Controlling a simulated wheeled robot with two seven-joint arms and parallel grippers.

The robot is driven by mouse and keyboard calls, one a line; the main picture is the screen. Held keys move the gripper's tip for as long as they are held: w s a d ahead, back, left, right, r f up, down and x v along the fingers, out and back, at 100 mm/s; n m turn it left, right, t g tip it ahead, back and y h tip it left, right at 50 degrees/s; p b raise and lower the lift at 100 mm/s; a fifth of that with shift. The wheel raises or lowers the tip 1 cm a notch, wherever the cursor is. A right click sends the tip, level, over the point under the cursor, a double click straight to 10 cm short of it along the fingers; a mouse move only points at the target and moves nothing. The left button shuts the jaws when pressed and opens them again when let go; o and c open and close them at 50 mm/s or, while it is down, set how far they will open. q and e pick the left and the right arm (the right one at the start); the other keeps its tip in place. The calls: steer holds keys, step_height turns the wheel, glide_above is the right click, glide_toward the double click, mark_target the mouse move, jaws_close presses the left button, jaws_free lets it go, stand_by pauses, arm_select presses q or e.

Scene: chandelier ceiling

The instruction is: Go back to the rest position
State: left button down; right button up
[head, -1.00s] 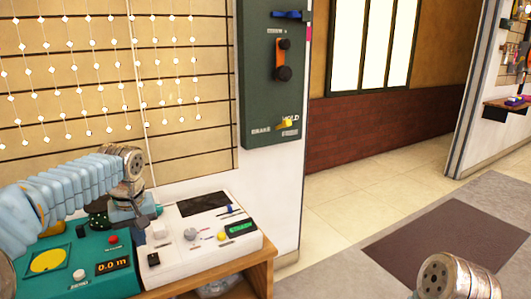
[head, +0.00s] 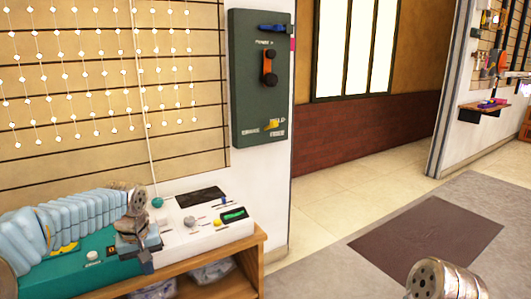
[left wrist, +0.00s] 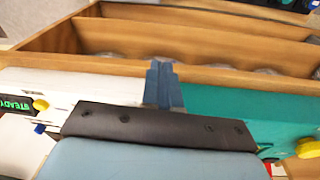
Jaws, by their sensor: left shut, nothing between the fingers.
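My left arm comes in from the left over the teal and white consoles. Its left gripper (head: 146,262) points down in front of the consoles and is shut and empty. In the left wrist view the blue fingers (left wrist: 161,82) are together, with nothing between them. My right arm shows only as a metal joint at the bottom right of the head view; its gripper is out of sight.
The white console (head: 205,235) and the teal console (head: 95,270) stand on a wooden shelf unit (head: 250,262). A dark green panel (head: 248,110) hangs on the wall behind. Open floor (head: 340,215) and a dark mat (head: 430,235) lie to the right.

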arm_select(q)
steer(key=s+d+f+m+h, duration=0.25)
steer(key=d+f, duration=0.35)
steer(key=f, duration=0.6)
steer(key=s+d+f+m+h, duration=0.1)
steer(key=s+d+f, duration=0.35)
steer(key=f, duration=0.75)
steer(key=s+d+f, duration=0.4)
steer(key=s+f, duration=0.2)
steer(key=s, duration=0.2)
steer(key=s+d+f, duration=0.4)
steer(key=s+f, duration=0.2)
steer(key=s, duration=0.2)
steer(key=shift+s+f+g+h, duration=0.25)
steer(key=shift+g+h, duration=0.1)
steer(key=shift+g, duration=0.05)
